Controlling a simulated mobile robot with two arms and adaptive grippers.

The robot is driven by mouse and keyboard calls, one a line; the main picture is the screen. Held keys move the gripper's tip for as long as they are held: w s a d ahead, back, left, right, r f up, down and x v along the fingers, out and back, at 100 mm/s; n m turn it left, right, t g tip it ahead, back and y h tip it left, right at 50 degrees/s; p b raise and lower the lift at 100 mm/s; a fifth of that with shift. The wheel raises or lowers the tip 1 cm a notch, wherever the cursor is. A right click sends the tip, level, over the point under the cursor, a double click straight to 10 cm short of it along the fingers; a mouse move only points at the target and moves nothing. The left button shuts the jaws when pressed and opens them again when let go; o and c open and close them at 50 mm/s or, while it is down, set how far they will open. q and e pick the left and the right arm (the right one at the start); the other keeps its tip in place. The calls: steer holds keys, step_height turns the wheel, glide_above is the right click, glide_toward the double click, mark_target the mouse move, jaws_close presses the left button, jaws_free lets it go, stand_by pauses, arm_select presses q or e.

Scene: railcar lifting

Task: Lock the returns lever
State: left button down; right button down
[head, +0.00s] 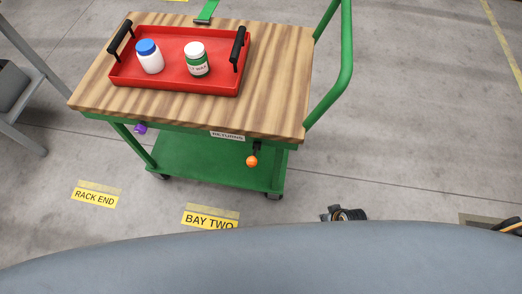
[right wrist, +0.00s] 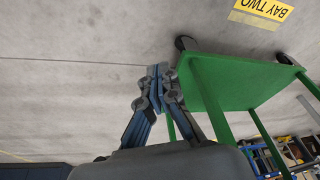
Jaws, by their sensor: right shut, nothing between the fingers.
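The returns lever with an orange ball knob (head: 252,161) hangs under the front edge of the cart, to the right of the RETURNS label (head: 227,136). The green cart (head: 215,165) stands ahead with a wooden top. In the right wrist view my right gripper (right wrist: 161,75) is shut and empty, with its fingertips in front of or beside the cart's green lower shelf (right wrist: 225,80). The lever does not show in that view. My left gripper is not in view.
A red tray (head: 170,84) with black handles holds a blue-capped bottle (head: 149,58) and a green-labelled bottle (head: 196,61). A purple knob (head: 140,128) sits under the cart's left front edge. A green handle (head: 344,60) rises at right. Open floor lies in front.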

mark_target(254, 154)
steer(key=w+a+r+n+t+y+p, duration=0.15)
steer(key=w+a+r, duration=0.35)
steer(key=r, duration=0.5)
steer(key=w+a+r+n+g+y+b, duration=0.1)
steer(key=w+a+r+n+y, duration=0.15)
steer(key=w+r, duration=0.6)
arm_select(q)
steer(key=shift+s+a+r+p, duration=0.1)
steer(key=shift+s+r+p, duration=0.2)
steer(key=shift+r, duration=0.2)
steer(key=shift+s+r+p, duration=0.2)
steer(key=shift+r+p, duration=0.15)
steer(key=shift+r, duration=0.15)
arm_select(e)
steer(key=s+a+r+n+g+y, duration=0.1)
steer(key=a+r+n+y, duration=0.2)
steer(key=r, duration=0.9)
steer(key=a+r+n+g+y, duration=0.1)
steer(key=a+r+n+y, duration=0.1)
steer(key=r, duration=1)
steer(key=shift+s+a+n+g+y, duration=0.4)
steer(key=shift+n+y, duration=0.1)
steer(key=shift+n, duration=0.5)
